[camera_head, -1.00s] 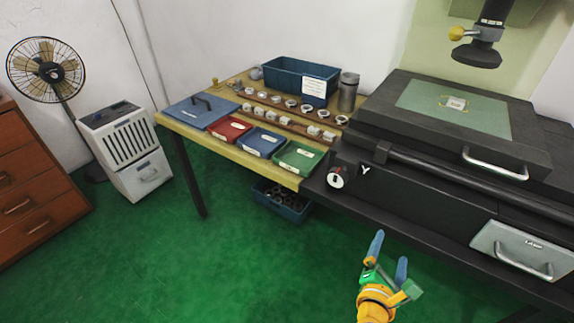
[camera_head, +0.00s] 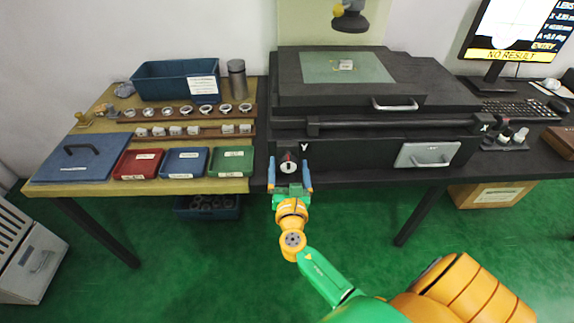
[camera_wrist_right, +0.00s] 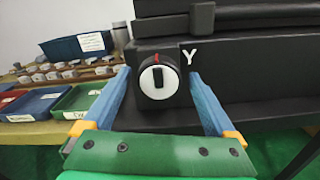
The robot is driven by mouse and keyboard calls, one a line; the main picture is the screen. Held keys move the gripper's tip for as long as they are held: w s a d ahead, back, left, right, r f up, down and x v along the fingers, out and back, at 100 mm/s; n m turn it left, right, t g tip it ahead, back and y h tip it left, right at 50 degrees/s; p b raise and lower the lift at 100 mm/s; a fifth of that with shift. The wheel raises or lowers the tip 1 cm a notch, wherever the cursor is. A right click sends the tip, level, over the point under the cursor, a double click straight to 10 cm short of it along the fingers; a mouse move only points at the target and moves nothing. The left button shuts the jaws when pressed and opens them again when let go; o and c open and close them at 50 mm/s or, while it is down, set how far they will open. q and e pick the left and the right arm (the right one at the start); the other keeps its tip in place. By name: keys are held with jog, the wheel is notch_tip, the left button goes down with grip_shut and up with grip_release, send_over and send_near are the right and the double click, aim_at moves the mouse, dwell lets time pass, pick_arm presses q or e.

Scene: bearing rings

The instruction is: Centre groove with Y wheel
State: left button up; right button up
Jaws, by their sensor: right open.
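The Y wheel (camera_head: 288,164) is a black knob with a white face and a red mark, on the front of the black machine beside a white letter Y. In the right wrist view the Y wheel (camera_wrist_right: 158,77) sits between and beyond my blue fingers. My right gripper (camera_head: 291,178) is open, with one finger on each side of the wheel; I cannot tell whether they touch it. It also shows in the right wrist view (camera_wrist_right: 160,95). A small light block (camera_head: 345,64) lies on the machine's green stage (camera_head: 318,70); its groove is too small to make out. My left gripper is not in view.
Left of the machine, a wooden table holds a blue bin (camera_head: 150,85), red, blue and green trays (camera_head: 232,162), rows of rings and a metal flask (camera_head: 238,80). A monitor (camera_head: 500,54) at the right reads "NO RESULT". A drawer handle (camera_head: 430,162) sticks out right of the wheel.

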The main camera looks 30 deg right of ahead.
jog(key=shift+w, duration=0.15)
jog(key=c, duration=1.4)
jog(key=shift+o, duration=0.2)
jog(key=m+b, duration=0.1)
jog(key=m, duration=0.1)
jog(key=shift+f+m+b, duration=0.15)
jog(key=shift+m+b, duration=0.15)
jog(key=shift+m, duration=0.1)
jog(key=shift+a+m+b, duration=0.1)
jog(key=shift+m+b, duration=0.95)
jog(key=shift+m, duration=1.45)
jog(key=o, duration=1.4)
jog(key=shift+r, duration=0.2)
jog(key=shift+c, duration=0.2)
